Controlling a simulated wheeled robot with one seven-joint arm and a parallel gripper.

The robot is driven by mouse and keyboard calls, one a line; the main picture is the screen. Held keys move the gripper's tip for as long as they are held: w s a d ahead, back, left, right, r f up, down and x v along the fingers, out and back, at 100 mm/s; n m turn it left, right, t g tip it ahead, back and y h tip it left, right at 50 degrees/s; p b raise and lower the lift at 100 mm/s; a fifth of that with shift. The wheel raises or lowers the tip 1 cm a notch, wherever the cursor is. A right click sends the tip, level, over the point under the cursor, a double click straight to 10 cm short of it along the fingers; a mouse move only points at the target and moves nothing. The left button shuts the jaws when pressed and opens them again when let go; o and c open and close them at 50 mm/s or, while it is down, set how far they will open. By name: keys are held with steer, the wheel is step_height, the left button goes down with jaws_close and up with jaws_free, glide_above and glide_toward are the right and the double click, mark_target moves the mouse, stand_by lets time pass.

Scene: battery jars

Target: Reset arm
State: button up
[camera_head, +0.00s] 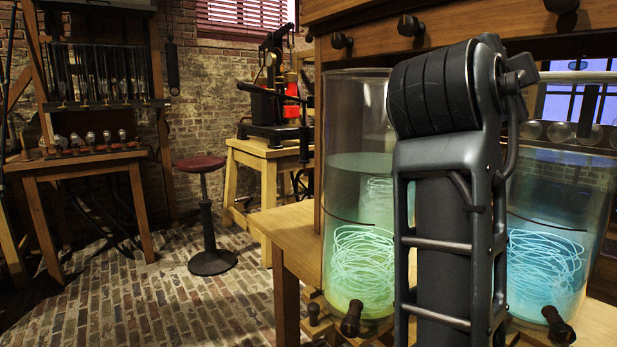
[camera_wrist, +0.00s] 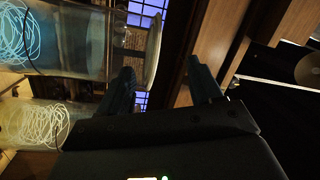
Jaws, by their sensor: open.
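My gripper (camera_wrist: 163,85) shows in the wrist view with its two dark fingers spread apart and nothing held between them. The pale round end of a glass jar (camera_wrist: 95,45) appears beyond the gap, near the left finger; I cannot tell how far off it is. In the head view my dark arm stands upright in front of the jars, and the gripper itself does not show there. A left jar (camera_head: 345,130) with a green-yellow glow and a right jar (camera_head: 575,200) with a blue glow stand on either side of the arm, each holding coiled glowing strands.
The jars stand on a wooden table (camera_head: 285,240) under a wooden shelf with dark knobs (camera_head: 470,30). A red-topped stool (camera_head: 200,164), a workbench (camera_head: 85,162) and a stand with a black press (camera_head: 275,130) are further back. The brick floor (camera_head: 150,300) at left is open.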

step_height(320, 180, down, 22)
steer(key=s+a+n+t+y, duration=0.2)
steer(key=n+t+y, duration=0.3)
steer(key=n, duration=0.7)
steer(key=s+a+f+n+g+y, duration=0.15)
steer(key=s+f+n+y, duration=0.6)
steer(key=s+f, duration=0.9)
steer(key=s+f+n+g+y, duration=0.2)
steer(key=s+f+n, duration=0.1)
steer(key=s, duration=2.4)
step_height(320, 180, up, 16)
steer(key=p, duration=1.7)
steer(key=shift+w, duration=0.4)
steer(key=shift+a+h, duration=0.1)
steer(key=shift+h, duration=0.15)
